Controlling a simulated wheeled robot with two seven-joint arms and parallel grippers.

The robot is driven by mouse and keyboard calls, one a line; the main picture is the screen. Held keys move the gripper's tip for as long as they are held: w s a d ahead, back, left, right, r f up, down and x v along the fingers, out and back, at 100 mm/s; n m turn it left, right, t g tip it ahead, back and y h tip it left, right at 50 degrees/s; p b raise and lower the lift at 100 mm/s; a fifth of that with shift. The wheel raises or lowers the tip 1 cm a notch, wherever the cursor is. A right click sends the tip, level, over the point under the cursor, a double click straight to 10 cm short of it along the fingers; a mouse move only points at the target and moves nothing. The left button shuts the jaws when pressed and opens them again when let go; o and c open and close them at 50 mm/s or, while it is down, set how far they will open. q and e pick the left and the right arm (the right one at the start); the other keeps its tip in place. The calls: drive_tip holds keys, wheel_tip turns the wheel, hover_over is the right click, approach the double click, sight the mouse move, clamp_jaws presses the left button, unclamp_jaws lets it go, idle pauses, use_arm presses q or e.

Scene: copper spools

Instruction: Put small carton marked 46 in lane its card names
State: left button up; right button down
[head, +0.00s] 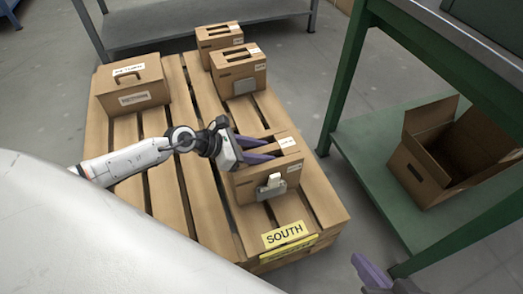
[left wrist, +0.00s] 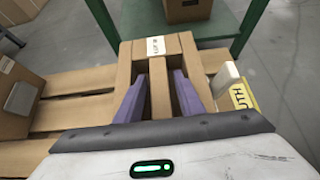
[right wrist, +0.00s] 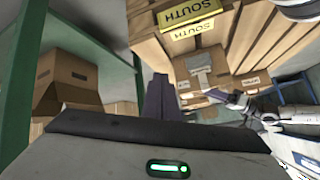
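A small brown carton (head: 245,188) stands at the front of the wooden pallet, behind the yellow SOUTH sign (head: 285,234). A pale card or clip (head: 271,186) is on its front. A white label (left wrist: 164,45) is on its top; I cannot read any number. My left gripper (head: 262,147) is over this carton. In the left wrist view its purple fingers stand apart, reaching down at either side of the carton's middle top strip (left wrist: 160,92), with gaps beside the strip. My right gripper (right wrist: 158,92) is away from the pallet, low at the right, its fingers together and empty.
More cartons stand on the pallet: a handled one (head: 118,99) at back left, and two (head: 240,82) (head: 213,43) at the back. A green bench (head: 352,62) on the right holds an open carton (head: 420,165) on its lower shelf. Slats (head: 150,125) at mid-left are bare.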

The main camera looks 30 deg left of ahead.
drive_tip(key=shift+r, duration=0.2)
